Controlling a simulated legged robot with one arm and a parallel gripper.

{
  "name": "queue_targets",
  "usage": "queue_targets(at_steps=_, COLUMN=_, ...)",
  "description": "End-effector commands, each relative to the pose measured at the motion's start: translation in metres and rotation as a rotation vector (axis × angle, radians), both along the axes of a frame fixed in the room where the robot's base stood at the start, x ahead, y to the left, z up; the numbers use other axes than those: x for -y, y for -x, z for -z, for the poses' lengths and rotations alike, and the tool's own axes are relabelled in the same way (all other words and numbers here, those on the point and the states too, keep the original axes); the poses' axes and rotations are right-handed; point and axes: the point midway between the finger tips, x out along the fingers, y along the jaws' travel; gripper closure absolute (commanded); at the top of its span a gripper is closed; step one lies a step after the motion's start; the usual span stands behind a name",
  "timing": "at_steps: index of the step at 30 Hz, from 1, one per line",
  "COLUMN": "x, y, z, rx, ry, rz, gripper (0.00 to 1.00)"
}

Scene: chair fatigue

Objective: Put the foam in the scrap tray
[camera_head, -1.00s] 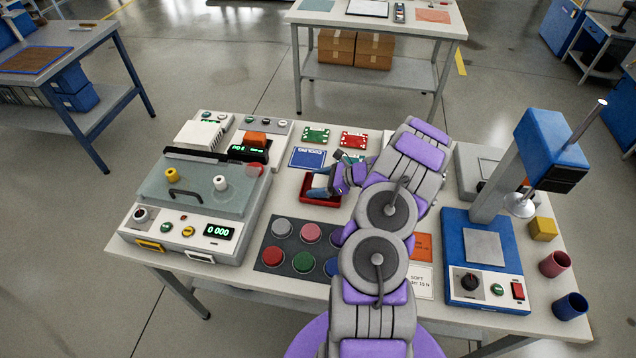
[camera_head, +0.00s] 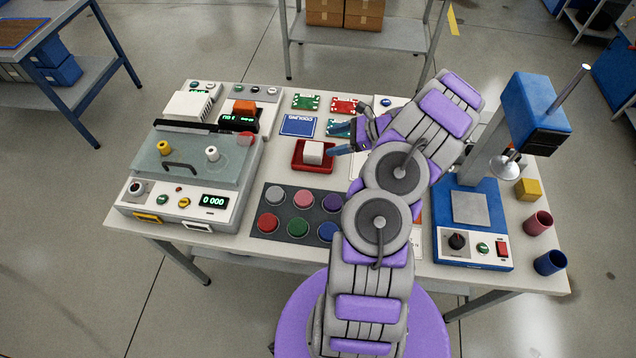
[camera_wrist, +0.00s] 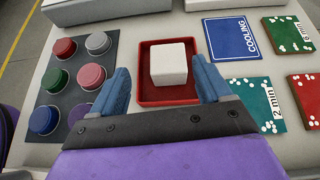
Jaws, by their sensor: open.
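A white foam block (camera_head: 313,152) sits in the small red tray (camera_head: 311,169) on the workbench. In the wrist view the white block (camera_wrist: 169,63) lies flat inside the walls of the tray (camera_wrist: 165,98), with red floor visible around it. My gripper (camera_head: 338,139) is just right of the tray in the head view, apart from the block. In the wrist view the fingers of my gripper (camera_wrist: 163,85) are spread wide on either side, with nothing held between them.
Left of the tray stands a machine with a clear lid (camera_head: 185,160). A pad of coloured buttons (camera_head: 295,230) lies in front. A blue COOLING card (camera_head: 298,126) and green and red cards lie behind.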

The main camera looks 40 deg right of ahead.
Motion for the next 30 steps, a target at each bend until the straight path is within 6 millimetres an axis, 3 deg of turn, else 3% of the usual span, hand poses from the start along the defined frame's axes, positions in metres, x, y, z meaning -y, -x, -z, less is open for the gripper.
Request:
queue_targets(at_steps=6, x=-0.095, y=-0.032, z=-0.071, rx=0.087, ry=0.115, rz=-0.307, gripper=0.22)
queue_targets(at_steps=13, x=-0.200, y=-0.024, z=-0.135, rx=0.175, ry=0.263, rz=-0.671, gripper=0.22)
queue_targets(at_steps=21, x=-0.296, y=0.028, z=-0.186, rx=0.265, ry=0.445, rz=-1.079, gripper=0.22)
queue_targets(at_steps=30, x=-0.357, y=0.114, z=-0.216, rx=0.337, ry=0.661, rz=-1.499, gripper=0.22)
